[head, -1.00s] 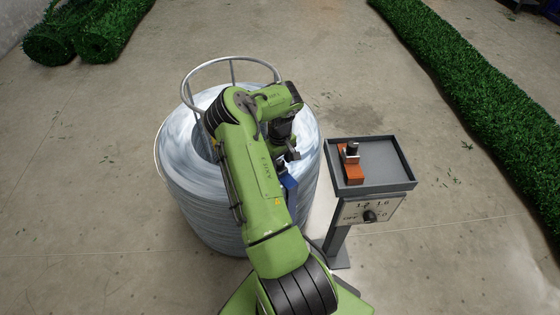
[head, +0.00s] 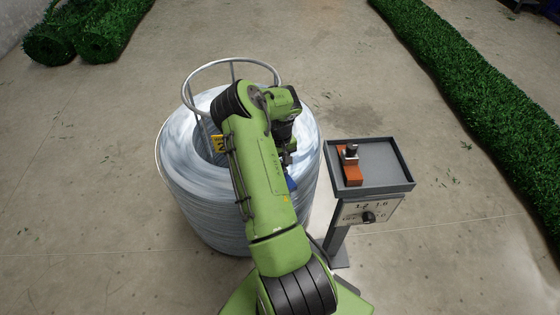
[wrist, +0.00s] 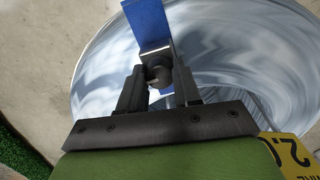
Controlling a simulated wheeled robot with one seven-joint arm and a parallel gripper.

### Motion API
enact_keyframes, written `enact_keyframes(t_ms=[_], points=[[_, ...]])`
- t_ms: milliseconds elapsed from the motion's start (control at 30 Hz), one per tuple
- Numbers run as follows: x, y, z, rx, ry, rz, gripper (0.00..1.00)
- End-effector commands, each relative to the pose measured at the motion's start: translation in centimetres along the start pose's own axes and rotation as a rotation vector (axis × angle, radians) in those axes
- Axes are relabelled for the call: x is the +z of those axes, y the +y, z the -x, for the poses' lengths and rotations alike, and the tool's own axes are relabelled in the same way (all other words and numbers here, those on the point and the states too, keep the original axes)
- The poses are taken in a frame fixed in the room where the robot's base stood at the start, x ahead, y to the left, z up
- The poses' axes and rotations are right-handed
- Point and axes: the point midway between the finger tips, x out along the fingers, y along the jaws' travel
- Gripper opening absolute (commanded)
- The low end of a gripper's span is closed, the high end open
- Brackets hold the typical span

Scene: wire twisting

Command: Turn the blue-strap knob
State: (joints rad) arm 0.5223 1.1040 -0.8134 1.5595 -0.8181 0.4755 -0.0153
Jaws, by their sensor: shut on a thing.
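The blue strap (head: 291,183) runs down the near right side of the big wire coil (head: 205,215), partly hidden by my arm. In the wrist view the strap (wrist: 148,22) passes a metal plate with a dark round knob (wrist: 159,75). My gripper (wrist: 160,88) has one finger on each side of this knob and is shut on it. In the head view my gripper (head: 288,160) is at the coil's right edge, mostly hidden by my wrist. A yellow tag (head: 217,144) marked 2.0 in the wrist view (wrist: 293,154) is at the coil's inner side.
A grey tray (head: 390,185) on a stand holds an orange block with a dark top (head: 352,170). Below it is a dial panel (head: 385,208) with a black dial (head: 368,217). A metal hoop (head: 226,60) rises above the coil. Green turf (head: 480,110) lies at right.

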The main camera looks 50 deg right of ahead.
Motion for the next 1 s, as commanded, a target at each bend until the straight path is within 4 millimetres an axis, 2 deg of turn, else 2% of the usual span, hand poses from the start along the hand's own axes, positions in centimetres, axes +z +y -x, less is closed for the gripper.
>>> enact_keyframes(t_ms=[967, 1000], points=[[-0.04, 0.02, 0.04, 0.0, 0.001, 0.002, 0.02], [-0.04, 0.02, 0.04, 0.001, 0.001, 0.002, 0.36]])
